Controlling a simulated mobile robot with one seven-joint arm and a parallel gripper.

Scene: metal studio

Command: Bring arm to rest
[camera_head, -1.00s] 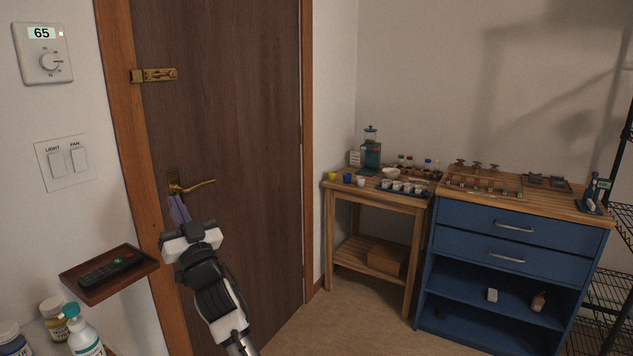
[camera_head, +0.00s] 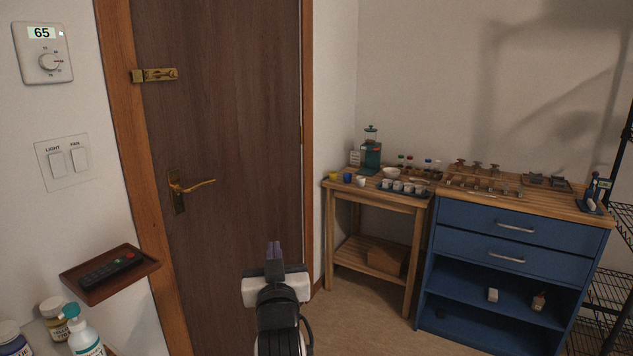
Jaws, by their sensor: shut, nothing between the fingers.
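My gripper (camera_head: 274,250) is in the lower middle of the head view, in front of the lower part of the brown door (camera_head: 225,120). The white and black wrist sits just below the fingers, and my arm runs down out of the bottom edge. The gripper is apart from the brass door handle (camera_head: 192,187), which is up and to its left. The door is closed.
A small wall shelf (camera_head: 145,270) with a remote (camera_head: 110,268) is at the left, above several bottles (camera_head: 84,330). A wooden table (camera_head: 340,190) and a blue cabinet (camera_head: 510,240), both with small items on top, stand at the right. Some floor (camera_head: 365,320) is clear.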

